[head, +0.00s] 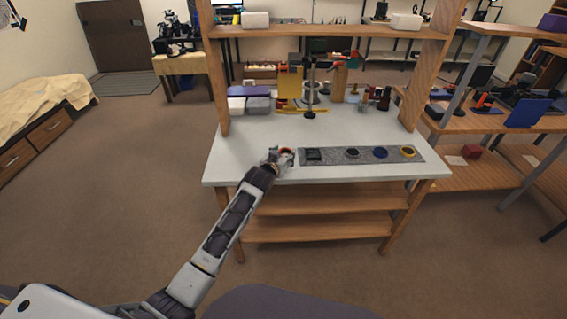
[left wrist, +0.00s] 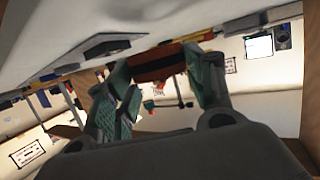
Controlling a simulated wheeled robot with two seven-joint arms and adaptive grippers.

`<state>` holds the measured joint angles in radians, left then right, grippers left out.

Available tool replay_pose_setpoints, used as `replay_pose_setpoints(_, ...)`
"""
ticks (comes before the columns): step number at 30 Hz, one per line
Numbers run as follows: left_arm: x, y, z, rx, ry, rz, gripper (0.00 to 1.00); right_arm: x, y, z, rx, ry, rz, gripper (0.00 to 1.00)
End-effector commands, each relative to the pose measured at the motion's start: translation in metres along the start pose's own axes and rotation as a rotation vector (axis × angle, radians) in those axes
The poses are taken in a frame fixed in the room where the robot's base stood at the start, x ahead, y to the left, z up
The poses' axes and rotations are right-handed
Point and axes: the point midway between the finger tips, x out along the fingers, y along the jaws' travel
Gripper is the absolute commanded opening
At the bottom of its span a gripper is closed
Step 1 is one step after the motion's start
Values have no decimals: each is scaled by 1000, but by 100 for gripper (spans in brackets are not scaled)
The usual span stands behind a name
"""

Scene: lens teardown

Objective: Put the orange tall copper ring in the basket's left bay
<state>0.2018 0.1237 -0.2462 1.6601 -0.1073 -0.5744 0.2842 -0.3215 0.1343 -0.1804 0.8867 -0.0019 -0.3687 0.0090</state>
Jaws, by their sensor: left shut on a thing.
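My left gripper (head: 279,157) is shut on the orange copper ring (head: 287,151), at the front of the white workbench, just left of the grey mat. In the left wrist view the ring (left wrist: 165,62) shows as a reddish-orange band between the teal fingers. The bench top appears along the upper part of that view, and I cannot tell whether the ring touches it. I cannot make out a two-bay basket for sure. My right gripper is not in view.
The grey mat (head: 332,160) holds a black square part (head: 313,154), a dark ring (head: 352,153), a blue ring (head: 380,153) and a yellow ring (head: 408,152). Small boxes, bottles and a stand (head: 310,100) crowd the back. The bench's left front is bare.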

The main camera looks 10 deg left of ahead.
Motion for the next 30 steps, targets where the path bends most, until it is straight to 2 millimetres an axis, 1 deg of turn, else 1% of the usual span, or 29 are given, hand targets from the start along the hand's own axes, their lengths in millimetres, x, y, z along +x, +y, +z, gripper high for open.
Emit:
replay_pose_setpoints(4, 2, 0, 7, 0, -1, 0, 28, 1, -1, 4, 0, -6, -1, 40)
replay_pose_setpoints(7, 5, 0, 18, 0, -2, 0, 28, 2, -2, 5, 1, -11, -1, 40)
replay_pose_setpoints(12, 10, 0, 33, 0, -1, 0, 28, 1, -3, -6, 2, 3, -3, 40)
replay_pose_setpoints(19, 11, 0, 36, 0, 1, 0, 28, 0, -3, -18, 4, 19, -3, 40)
replay_pose_setpoints(28, 12, 0, 38, 0, 0, 0, 28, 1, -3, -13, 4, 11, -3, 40)
replay_pose_setpoints(29, 12, 0, 38, 0, 0, 0, 57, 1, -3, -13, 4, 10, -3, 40)
replay_pose_setpoints(30, 12, 0, 38, 0, 0, 0, 62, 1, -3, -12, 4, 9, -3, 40)
